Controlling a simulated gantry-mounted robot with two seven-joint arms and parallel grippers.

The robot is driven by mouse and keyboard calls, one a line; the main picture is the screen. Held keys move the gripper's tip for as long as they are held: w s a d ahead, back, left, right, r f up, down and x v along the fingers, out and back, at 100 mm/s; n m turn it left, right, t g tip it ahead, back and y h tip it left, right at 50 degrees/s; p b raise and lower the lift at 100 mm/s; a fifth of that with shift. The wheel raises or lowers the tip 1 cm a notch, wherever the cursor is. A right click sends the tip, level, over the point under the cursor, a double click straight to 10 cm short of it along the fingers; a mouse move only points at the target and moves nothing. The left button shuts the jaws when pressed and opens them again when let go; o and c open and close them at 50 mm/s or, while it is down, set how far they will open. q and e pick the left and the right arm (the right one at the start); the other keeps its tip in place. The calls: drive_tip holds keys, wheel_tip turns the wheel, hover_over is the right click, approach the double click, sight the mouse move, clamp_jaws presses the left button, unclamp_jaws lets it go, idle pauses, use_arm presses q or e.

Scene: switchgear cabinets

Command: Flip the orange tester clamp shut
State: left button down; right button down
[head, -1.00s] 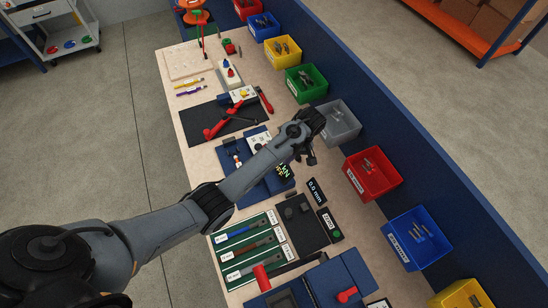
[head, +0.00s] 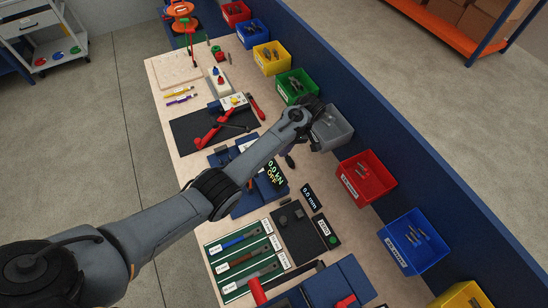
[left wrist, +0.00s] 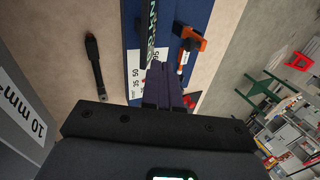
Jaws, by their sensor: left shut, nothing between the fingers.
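The orange tester clamp (left wrist: 192,41) shows in the left wrist view as an orange piece with a dark part, over the blue tester base (left wrist: 210,20). It lies just beyond and right of my left gripper's tips. Whether they touch is unclear, and the clamp's exact angle is hard to tell. My right gripper is out of view.
A grey bin (head: 332,128) stands close behind my left wrist, with a red bin (head: 366,178) to its right. A red-handled tool (head: 215,134) lies on a black mat. A black slim tool (left wrist: 95,65) lies on the bench left of the gripper.

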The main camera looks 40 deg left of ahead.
use_arm(q)
drive_tip(key=p+x, duration=0.1)
drive_tip(key=x, duration=0.7)
drive_tip(key=shift+s+f, duration=0.15)
drive_tip(key=shift+f, duration=0.1)
drive_tip(key=s+p, duration=0.1)
drive_tip(key=s+a+p, duration=0.2)
drive_tip(key=shift+s+a+f+p, duration=0.1)
drive_tip(key=shift+s+f+p, duration=0.15)
drive_tip(key=shift+s+p, duration=0.1)
drive_tip(key=shift+w, duration=0.1)
